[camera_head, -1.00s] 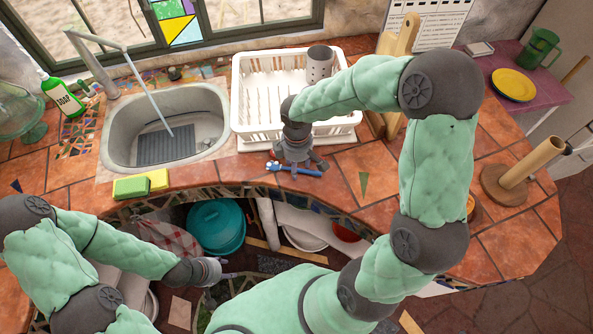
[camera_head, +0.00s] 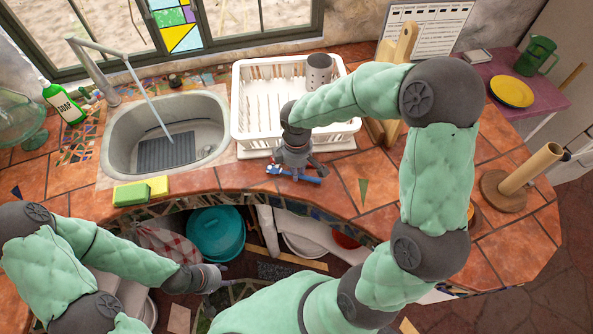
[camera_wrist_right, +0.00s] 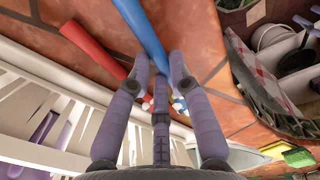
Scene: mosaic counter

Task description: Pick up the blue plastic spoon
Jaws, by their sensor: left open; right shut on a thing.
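The blue plastic spoon (camera_head: 306,179) lies across the front of the counter, just before the white dish rack. In the right wrist view its long blue handle (camera_wrist_right: 143,32) runs between my right fingertips. My right gripper (camera_head: 293,174) points down over the spoon; in the wrist view its fingers (camera_wrist_right: 158,66) are closed on the handle. The gripper hides the spoon's middle in the head view. I cannot tell whether the spoon is clear of the tiles. My left gripper (camera_head: 222,276) is open and empty, low in front of the shelf under the counter.
The white dish rack (camera_head: 246,130) holds a grey perforated cup (camera_head: 319,70). A red-handled utensil (camera_wrist_right: 93,47) lies beside the spoon in the wrist view. The sink (camera_head: 212,105), yellow and green sponges (camera_head: 140,190) and a paper-towel stand (camera_head: 505,192) are around. Tiles to the right are mostly clear.

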